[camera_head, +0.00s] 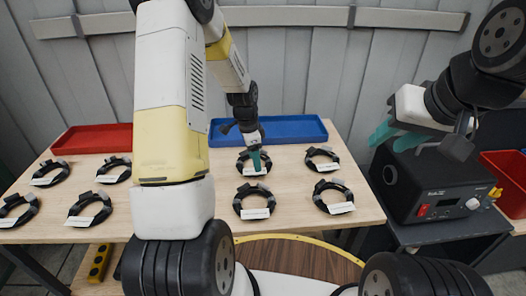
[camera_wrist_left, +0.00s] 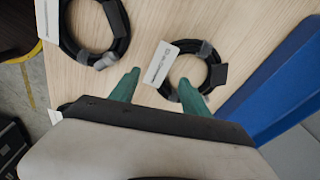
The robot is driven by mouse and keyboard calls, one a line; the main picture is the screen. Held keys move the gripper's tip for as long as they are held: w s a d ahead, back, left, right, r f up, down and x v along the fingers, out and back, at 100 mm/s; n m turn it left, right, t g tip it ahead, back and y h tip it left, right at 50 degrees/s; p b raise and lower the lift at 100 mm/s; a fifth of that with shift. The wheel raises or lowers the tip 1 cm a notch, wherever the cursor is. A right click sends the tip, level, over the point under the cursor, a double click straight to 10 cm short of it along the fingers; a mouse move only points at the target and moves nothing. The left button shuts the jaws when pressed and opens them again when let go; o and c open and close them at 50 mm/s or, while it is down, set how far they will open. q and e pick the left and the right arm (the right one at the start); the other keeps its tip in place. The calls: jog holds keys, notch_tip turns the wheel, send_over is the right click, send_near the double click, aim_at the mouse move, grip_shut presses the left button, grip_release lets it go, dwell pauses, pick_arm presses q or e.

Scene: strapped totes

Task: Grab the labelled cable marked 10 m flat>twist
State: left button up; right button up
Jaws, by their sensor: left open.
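Several black coiled cables with white tags lie on the wooden table; the tag print is too small to read, so I cannot tell which is 10 m flat>twist. My left gripper (camera_head: 256,160) is open and points down at the back-middle coil (camera_head: 240,165). In the left wrist view, the open left gripper (camera_wrist_left: 157,84) has its green fingertips at the near side of this coil (camera_wrist_left: 222,72), whose white tag (camera_wrist_left: 161,63) lies beyond and between the tips. Another tagged coil (camera_wrist_left: 68,38) lies to the left. My right gripper (camera_head: 392,136) is open and empty, away from the cables.
The front-middle coil (camera_head: 237,203), front-right coil (camera_head: 317,197) and back-right coil (camera_head: 311,162) are nearby. More coils lie on the left. A blue tray (camera_head: 290,129) and red tray (camera_head: 95,138) stand at the back. A black power unit (camera_head: 440,185) stands right of the table.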

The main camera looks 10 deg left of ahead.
pick_arm(q)
jog(key=f, duration=0.4)
jog(key=shift+w+d+f, duration=0.2)
jog(key=shift+d+f, duration=0.05)
jog(key=shift+d, duration=0.15)
grip_shut()
